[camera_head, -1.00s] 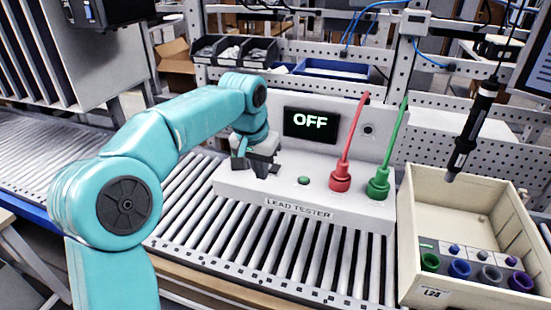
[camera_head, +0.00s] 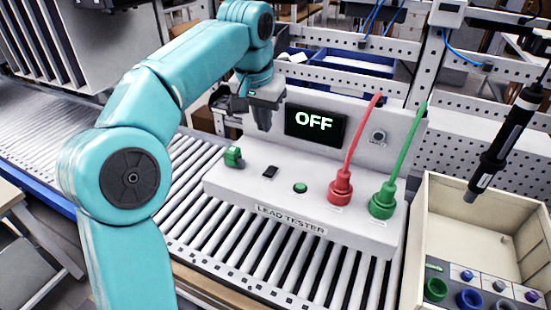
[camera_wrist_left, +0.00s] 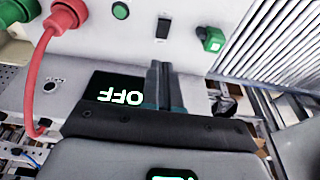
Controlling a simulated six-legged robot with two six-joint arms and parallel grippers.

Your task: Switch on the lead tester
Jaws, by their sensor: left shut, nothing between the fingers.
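The lead tester (camera_head: 225,184) is a white box on the conveyor. Its display (camera_head: 315,124) reads OFF; it also shows upside down in the left wrist view (camera_wrist_left: 122,95). On its top are a black rocker switch (camera_head: 270,172), a green button (camera_head: 300,188) and a green connector (camera_head: 233,157). A red lead plug (camera_head: 340,188) and a green lead plug (camera_head: 383,200) stand upright at the right. My left gripper (camera_head: 265,124) is shut and empty, raised above the back of the tester, left of the display. The switch shows beyond its fingertips in the left wrist view (camera_wrist_left: 164,30).
A cream crate (camera_head: 470,255) with coloured sockets stands at the right. A black screwdriver (camera_head: 505,140) hangs above it. A perforated metal frame (camera_head: 480,125) and a blue bin (camera_head: 345,82) are behind. The roller conveyor (camera_head: 90,150) is clear at the left.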

